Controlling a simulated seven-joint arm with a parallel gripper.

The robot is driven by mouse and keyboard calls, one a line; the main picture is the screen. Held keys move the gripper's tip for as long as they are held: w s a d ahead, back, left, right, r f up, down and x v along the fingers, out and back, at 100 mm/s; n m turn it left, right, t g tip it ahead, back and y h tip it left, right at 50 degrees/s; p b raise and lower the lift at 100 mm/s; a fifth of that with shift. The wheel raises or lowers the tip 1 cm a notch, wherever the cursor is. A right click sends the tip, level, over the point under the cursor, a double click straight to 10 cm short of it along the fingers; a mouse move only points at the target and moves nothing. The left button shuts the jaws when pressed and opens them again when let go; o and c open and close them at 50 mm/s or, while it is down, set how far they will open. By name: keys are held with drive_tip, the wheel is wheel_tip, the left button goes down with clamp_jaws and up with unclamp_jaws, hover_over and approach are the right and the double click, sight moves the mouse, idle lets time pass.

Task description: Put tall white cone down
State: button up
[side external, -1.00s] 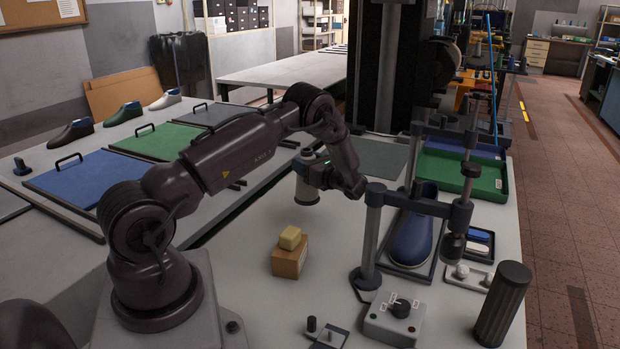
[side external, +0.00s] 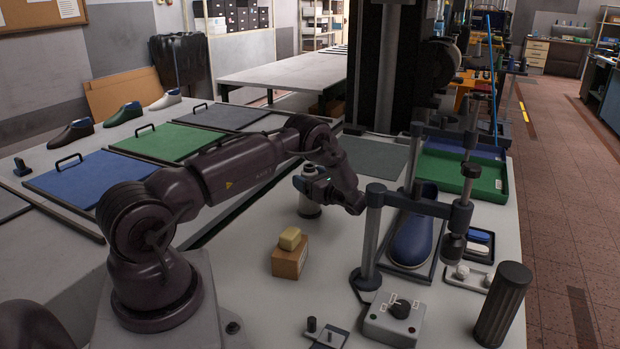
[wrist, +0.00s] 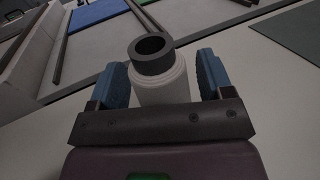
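The tall white cone (wrist: 160,88) stands between the two blue fingers of my gripper (wrist: 163,85) in the wrist view. It has a dark, hollow collar at its top. A narrow strip of background shows between it and the right finger; the left finger is very close to it. Whether the fingers touch it lower down is hidden by the gripper's dark crossbar. In the side external view the cone (side external: 309,208) is upright at the table's surface, partly behind my gripper (side external: 312,186). I cannot tell whether its base touches the table.
A tan block with a yellow piece on top (side external: 289,255) stands in front of the cone. A dark stand (side external: 370,240) and a blue shoe last (side external: 411,238) are to the right. A grey mat (side external: 375,160) lies behind.

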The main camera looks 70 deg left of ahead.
drive_tip(key=s+d+r+n+t+h, duration=0.2)
drive_tip(key=d+r+n+h, duration=0.2)
drive_tip(key=d+r, duration=0.6)
drive_tip(key=s+d+r+n+t+h, duration=0.2)
drive_tip(key=d+r+n+h, duration=0.2)
drive_tip(key=d+r, duration=0.6)
drive_tip(key=s+d+r+n+t+h, duration=0.1)
drive_tip(key=s+d+r+t+h, duration=0.1)
drive_tip(key=d, duration=0.4)
drive_tip(key=s+d+r+n+t+h, duration=0.2)
drive_tip(key=s+d+t+h, duration=0.1)
drive_tip(key=s+d, duration=0.3)
drive_tip(key=s+d+r+n+t+h, duration=0.2)
drive_tip(key=s+d+t+h, duration=0.1)
drive_tip(key=d, duration=0.5)
drive_tip(key=shift+s+r+t+h, duration=0.1)
drive_tip(key=shift+s+t+h, duration=0.2)
drive_tip(key=shift+s, duration=0.6)
